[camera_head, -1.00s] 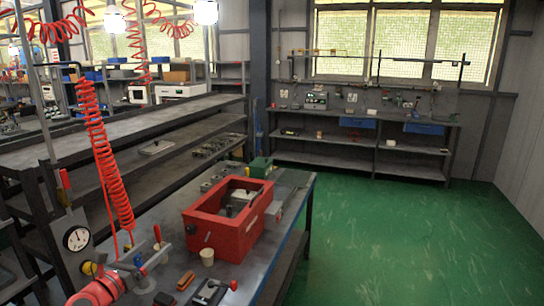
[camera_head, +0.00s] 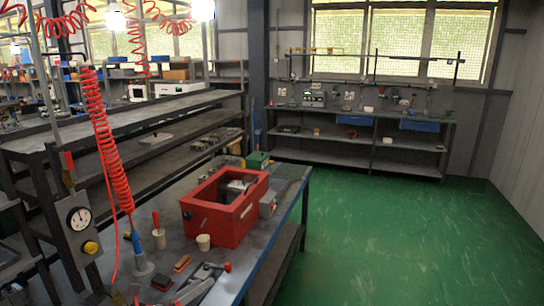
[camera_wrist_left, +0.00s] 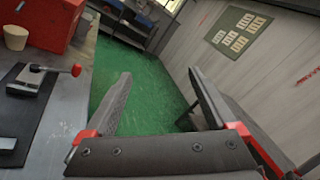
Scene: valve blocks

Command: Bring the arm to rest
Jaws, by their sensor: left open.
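My left gripper (camera_wrist_left: 160,75) is open in the left wrist view, with nothing between its two grey fingers. It points past the bench edge towards the green floor and grey wall. In the head view only a grey piece, perhaps one of its fingers, shows at the bottom edge, beside the small clamp (camera_head: 205,274) with a red knob. The clamp also shows left of the fingers in the wrist view (camera_wrist_left: 38,76), apart from them. My right gripper is not in view.
The red box (camera_head: 228,215) stands on the bench (camera_head: 160,215). A gauge (camera_head: 79,218) stands at far left. The green floor (camera_head: 370,240) at right is clear.

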